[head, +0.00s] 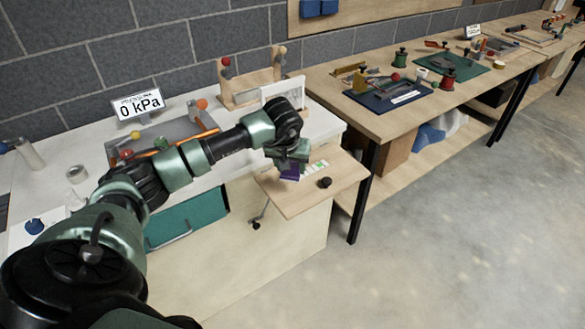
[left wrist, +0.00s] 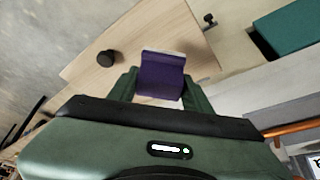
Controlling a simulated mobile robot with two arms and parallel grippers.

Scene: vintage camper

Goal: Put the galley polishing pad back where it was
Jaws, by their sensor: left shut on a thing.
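The galley polishing pad is a small purple block (head: 289,174), which also shows in the left wrist view (left wrist: 162,76). My left gripper (head: 291,160) is shut on it, with one green finger on each side in the left wrist view. The pad is over the light wooden flap (head: 285,203) at the front of the white counter. I cannot tell whether it touches the flap. The gripper hides the pad's upper part in the head view. My right gripper is not in view.
A black knob (head: 324,182) and a white and green strip (head: 316,168) are on the flap. A teal drawer front (head: 190,220) is to the left. A pressure sign (head: 138,104) and a wooden rack (head: 250,88) stand on the counter. A workbench (head: 375,122) stands at right.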

